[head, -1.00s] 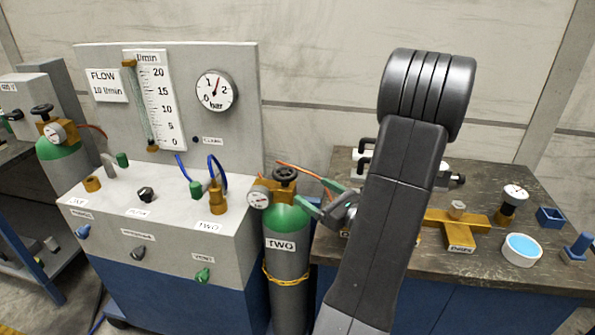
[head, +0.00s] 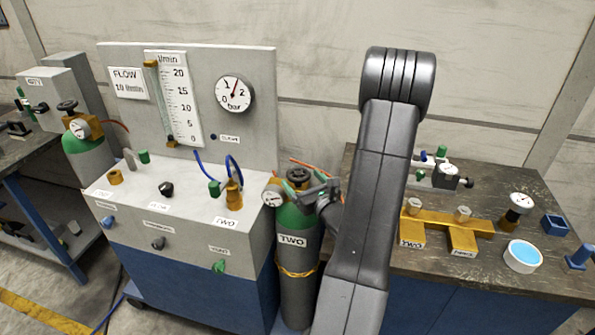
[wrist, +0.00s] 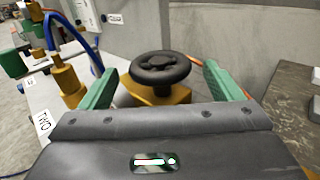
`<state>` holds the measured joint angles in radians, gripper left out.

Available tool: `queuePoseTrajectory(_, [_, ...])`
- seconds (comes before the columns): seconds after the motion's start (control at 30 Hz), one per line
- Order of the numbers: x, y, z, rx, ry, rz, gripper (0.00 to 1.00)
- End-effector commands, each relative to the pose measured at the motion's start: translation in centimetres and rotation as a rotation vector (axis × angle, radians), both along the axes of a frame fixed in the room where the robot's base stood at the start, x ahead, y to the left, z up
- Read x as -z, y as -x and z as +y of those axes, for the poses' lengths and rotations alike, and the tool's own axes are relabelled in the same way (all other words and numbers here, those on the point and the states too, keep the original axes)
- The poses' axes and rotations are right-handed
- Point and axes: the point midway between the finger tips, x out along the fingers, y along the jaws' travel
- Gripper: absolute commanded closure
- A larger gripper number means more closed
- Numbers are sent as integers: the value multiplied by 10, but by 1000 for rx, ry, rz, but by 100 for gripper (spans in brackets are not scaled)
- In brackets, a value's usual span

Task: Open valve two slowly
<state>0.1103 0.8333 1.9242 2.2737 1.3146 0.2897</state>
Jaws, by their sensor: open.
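Valve two is a black handwheel (head: 299,174) on a brass body, on top of the green-shouldered grey gas cylinder labelled TWO (head: 292,262). A round gauge (head: 272,196) sits at its left. My gripper (head: 304,186) is open at the handwheel, with green fingers. In the wrist view the handwheel (wrist: 160,67) lies ahead, between and slightly beyond the two fingers (wrist: 158,88). Neither finger clearly touches it. Part of the valve is hidden behind my gripper in the head view.
The grey panel bench (head: 180,240) with flow tube and bar dial (head: 234,94) stands close on the left. The dark workbench (head: 480,270) on the right holds a brass bracket (head: 448,226) and a blue-filled dish (head: 523,256). An orange hose runs behind the valve.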

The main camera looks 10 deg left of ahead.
Motion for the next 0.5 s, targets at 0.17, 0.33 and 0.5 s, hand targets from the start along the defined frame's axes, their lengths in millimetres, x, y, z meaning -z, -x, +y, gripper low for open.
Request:
queuePoseTrajectory(0.17, [-2, -20, 18, -2, 0, 0, 14])
queuePoseTrajectory(0.33, [0, -28, 25, 0, -1, 1, 14])
queuePoseTrajectory(0.5, [0, -29, 26, 1, -1, 0, 14])
